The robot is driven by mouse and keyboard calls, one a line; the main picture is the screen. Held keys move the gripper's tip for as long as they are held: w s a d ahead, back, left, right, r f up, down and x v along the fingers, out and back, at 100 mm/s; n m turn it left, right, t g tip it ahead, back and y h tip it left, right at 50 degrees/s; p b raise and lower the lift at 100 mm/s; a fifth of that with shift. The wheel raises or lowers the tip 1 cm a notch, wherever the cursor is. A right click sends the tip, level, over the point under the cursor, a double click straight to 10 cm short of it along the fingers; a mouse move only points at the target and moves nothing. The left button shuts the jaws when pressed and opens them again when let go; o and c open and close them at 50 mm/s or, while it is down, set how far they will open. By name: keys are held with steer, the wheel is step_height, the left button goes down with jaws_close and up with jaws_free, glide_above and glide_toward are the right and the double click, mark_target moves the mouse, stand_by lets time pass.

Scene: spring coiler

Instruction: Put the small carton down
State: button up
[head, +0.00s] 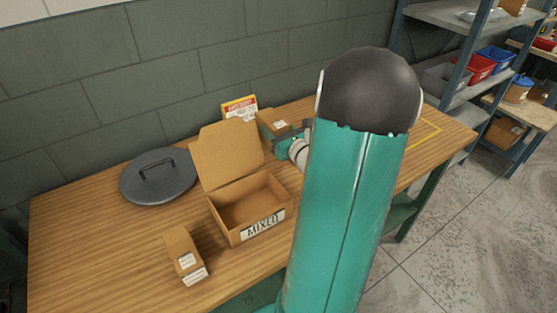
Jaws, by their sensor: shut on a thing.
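A small brown carton (270,121) with a pale label is at the back of the wooden table (90,235), behind the open box. My gripper (288,132) is at its right side and shut on it. My arm's large teal link hides part of the wrist. I cannot tell whether the carton touches the table top. A second small carton (184,254) with white labels stands free at the table's front, left of the open box.
An open, empty-looking cardboard box (249,229) marked MIXED stands mid-table with its lid up. A dark round lid (158,176) lies at left. A yellow-and-red sign (239,107) stands near the wall. A yellow outline (430,131) marks the right end. Shelves (450,50) stand beyond.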

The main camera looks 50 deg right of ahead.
steer(key=f, duration=0.5)
steer(key=shift+s+f, duration=0.3)
steer(key=shift+w+f, duration=0.15)
steer(key=shift+f, duration=1.9)
steer(key=shift+f, duration=0.15)
steer(key=o, duration=1.4)
